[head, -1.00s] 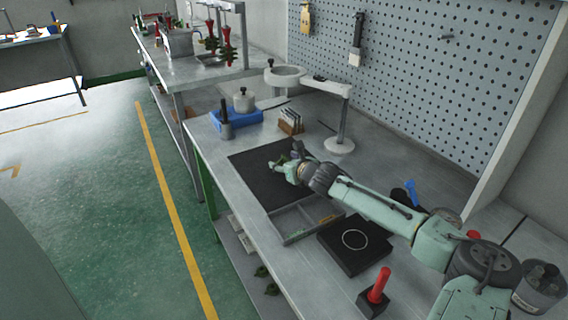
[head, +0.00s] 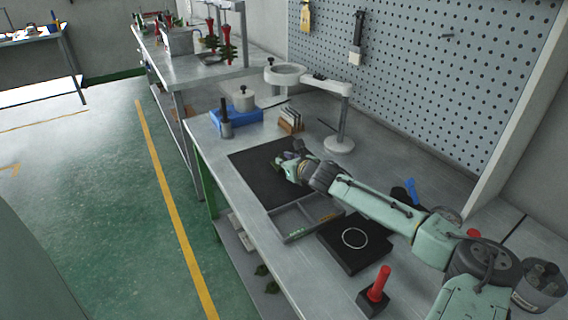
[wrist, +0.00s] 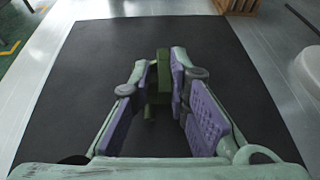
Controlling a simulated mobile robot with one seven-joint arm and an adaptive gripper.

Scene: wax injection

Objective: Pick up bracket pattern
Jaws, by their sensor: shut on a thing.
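The bracket pattern (wrist: 162,88) is a small dark green piece, seen in the wrist view between my finger pads. My gripper (wrist: 160,85) is shut on it, over the black mat (wrist: 90,60). The fingers' purple pads lie on either side of the piece and hide part of it. In the head view my gripper (head: 283,163) is low over the black mat (head: 255,180), and the pattern is too small and too covered to make out there. I cannot tell whether the pattern touches the mat.
A divided grey tray (head: 300,222) and a black block with a white ring (head: 355,240) lie in front of the mat. A white lamp stand (head: 340,143), a wooden rack (head: 291,120) and a blue tray (head: 240,120) stand behind. The mat around my gripper is clear.

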